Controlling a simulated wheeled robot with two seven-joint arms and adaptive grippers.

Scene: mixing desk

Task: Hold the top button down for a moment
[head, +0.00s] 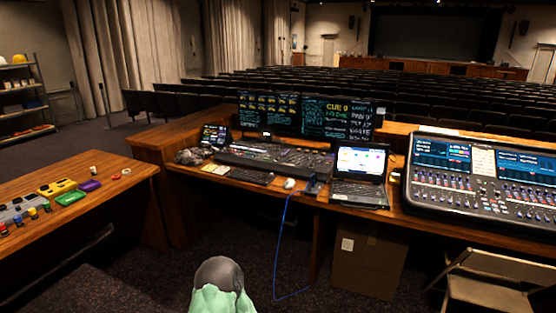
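A grey button box (12,213) with small coloured buttons lies on the wooden side desk (125,174) at the left. A yellow box (57,187) with dark round parts on it lies behind the grey box. A green flat piece (71,198) and a purple piece (90,186) lie beside the yellow box. I cannot tell which button is the top button; the details are too small.
A mixing console (490,185) fills the right of the main desk. A laptop (361,178), a mouse (289,184) and a keyboard (250,176) are on the middle part. A blue cable (281,240) hangs to the floor. A folding chair (490,283) stands at the lower right.

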